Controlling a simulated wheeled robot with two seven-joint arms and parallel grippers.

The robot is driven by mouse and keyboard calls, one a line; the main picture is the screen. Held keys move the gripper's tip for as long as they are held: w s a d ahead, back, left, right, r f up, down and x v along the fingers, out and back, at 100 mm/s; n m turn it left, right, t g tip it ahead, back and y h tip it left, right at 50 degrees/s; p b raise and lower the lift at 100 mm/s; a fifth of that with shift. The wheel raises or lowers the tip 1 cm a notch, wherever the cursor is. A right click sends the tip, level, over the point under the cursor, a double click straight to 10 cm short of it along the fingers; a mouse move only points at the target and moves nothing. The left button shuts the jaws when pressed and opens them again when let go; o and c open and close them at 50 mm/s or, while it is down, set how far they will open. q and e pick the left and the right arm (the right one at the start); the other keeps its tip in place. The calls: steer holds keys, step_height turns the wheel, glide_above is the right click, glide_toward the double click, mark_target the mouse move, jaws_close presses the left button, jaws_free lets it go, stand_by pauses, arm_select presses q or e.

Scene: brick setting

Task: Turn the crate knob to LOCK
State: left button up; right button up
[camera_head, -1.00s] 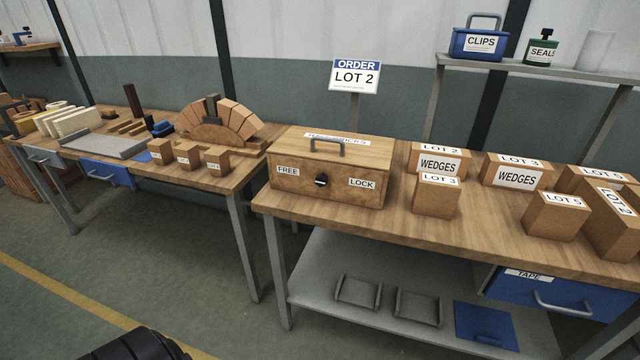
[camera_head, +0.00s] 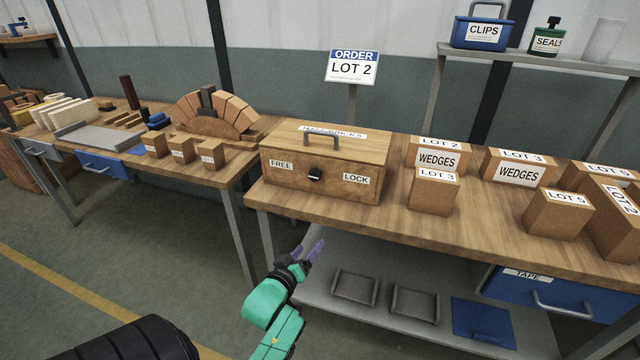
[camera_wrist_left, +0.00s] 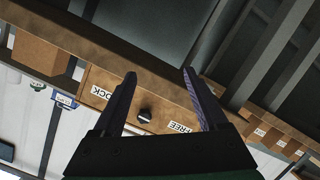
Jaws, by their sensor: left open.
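The wooden crate (camera_head: 286,185) stands on the bench, lid shut, with a handle on top. Its black knob (camera_head: 315,174) is on the front face between a FREE label (camera_head: 281,164) at left and a LOCK label (camera_head: 356,180) at right. My left gripper (camera_head: 311,247) is below and in front of the bench edge, apart from the crate. In the left wrist view, the gripper (camera_wrist_left: 158,75) is open and empty; the knob (camera_wrist_left: 145,115) shows between its fingers, farther off, with the crate upside down. My right gripper is not in view.
The bench (camera_head: 400,222) has boxes labelled LOT and WEDGES right of the crate. An order sign (camera_head: 351,68) reading LOT 2 stands behind it. A lower grey shelf (camera_head: 340,276) holds trays below. The space in front of the crate is clear.

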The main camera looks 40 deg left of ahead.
mark_target(314, 178)
arm_select(q)
steer(key=a+r+n+t+y, duration=0.2)
steer(key=a+r+n, duration=0.1)
steer(key=r, duration=1)
steer(key=shift+m, duration=0.3)
steer(key=p+x, duration=0.1)
steer(key=x, duration=1.2)
steer(key=shift+w+a, duration=0.15)
steer(key=shift+w, duration=0.1)
jaws_close()
